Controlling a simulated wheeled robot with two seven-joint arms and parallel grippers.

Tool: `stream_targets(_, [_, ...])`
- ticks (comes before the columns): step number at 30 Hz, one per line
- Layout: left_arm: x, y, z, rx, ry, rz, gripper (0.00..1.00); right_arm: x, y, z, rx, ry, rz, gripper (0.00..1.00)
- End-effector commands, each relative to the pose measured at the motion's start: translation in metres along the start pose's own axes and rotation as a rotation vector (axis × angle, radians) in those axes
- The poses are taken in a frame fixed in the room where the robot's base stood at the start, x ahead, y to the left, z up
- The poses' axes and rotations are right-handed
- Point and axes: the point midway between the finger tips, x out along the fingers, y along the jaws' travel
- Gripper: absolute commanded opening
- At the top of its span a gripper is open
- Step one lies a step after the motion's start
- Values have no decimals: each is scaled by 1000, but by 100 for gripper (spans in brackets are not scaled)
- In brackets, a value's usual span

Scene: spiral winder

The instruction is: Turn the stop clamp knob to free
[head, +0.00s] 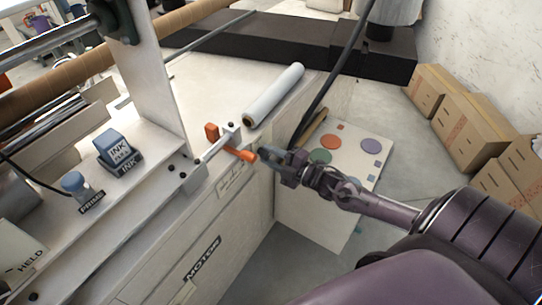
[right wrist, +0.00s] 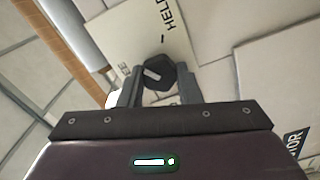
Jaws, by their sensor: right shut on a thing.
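The stop clamp knob, a dark faceted knob (right wrist: 158,73) with a white bar mark, shows in the right wrist view against a pale plate (right wrist: 128,35). The plate reads HELD at the upper right; a partly covered word ending in EE is at the left. The white bar slants and points at neither word clearly. My right gripper (right wrist: 158,88) is shut on the knob, one finger on each side. In the head view the right gripper (head: 268,154) is at the cabinet's front edge, beside an orange handle (head: 237,147), and hides the knob. My left gripper is out of view.
A white roll (head: 274,95) lies on the cabinet top (head: 215,85) behind the handle. A blue INK block (head: 115,147) and a blue PRIME button (head: 75,184) are at the left. A board with coloured discs (head: 330,190) stands right of the cabinet. Cardboard boxes (head: 465,120) line the wall.

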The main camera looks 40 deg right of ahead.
Motion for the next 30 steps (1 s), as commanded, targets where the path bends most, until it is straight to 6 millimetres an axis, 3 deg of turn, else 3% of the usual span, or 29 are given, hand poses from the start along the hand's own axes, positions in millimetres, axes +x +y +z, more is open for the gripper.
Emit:
stream_targets(18, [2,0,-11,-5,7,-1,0,0,-2,0,-582,2,-4,8])
stream_targets(30, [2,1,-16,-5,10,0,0,0,-2,0,-865,2,-4,8])
